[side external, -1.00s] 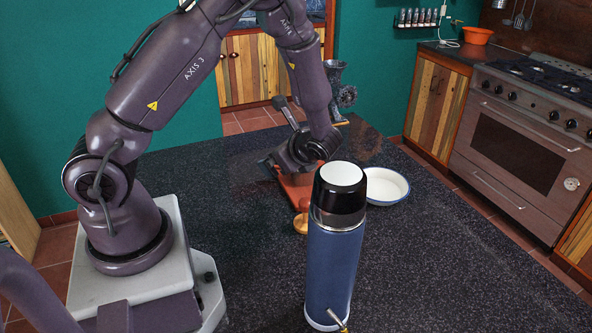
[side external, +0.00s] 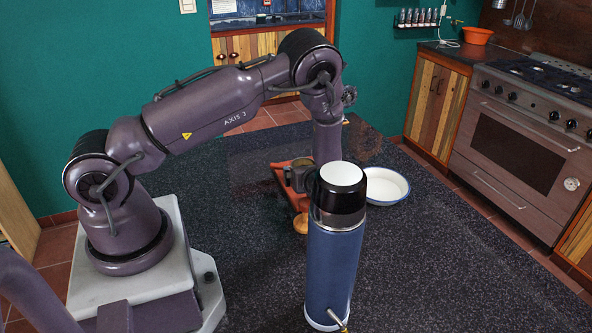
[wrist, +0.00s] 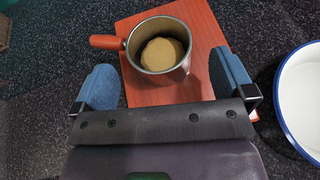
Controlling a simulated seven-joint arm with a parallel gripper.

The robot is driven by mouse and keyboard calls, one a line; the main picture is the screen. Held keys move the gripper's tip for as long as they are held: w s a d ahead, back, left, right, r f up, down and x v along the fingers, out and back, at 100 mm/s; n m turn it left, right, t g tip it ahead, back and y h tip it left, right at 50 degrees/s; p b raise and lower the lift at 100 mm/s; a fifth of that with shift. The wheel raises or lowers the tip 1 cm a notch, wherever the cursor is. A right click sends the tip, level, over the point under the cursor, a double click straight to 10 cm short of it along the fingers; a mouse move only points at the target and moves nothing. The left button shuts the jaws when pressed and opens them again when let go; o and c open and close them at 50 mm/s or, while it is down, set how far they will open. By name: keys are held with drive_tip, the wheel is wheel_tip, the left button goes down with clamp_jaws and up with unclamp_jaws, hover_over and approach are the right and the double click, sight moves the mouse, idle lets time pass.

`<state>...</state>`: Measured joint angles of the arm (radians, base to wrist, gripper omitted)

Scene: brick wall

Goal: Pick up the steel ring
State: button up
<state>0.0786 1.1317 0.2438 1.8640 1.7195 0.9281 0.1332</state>
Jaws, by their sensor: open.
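In the side view the gripper is mostly hidden behind the flask.
A tall blue flask (side external: 333,265) with a black and white cap stands in front of the gripper in the side view. A white dish (side external: 385,187) with a blue rim is right of the board.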

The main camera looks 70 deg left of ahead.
drive_tip(key=shift+x, duration=1.25)
drive_tip(key=shift+r, duration=0.25)
drive_tip(key=c, duration=1)
drive_tip(key=shift+r, duration=0.1)
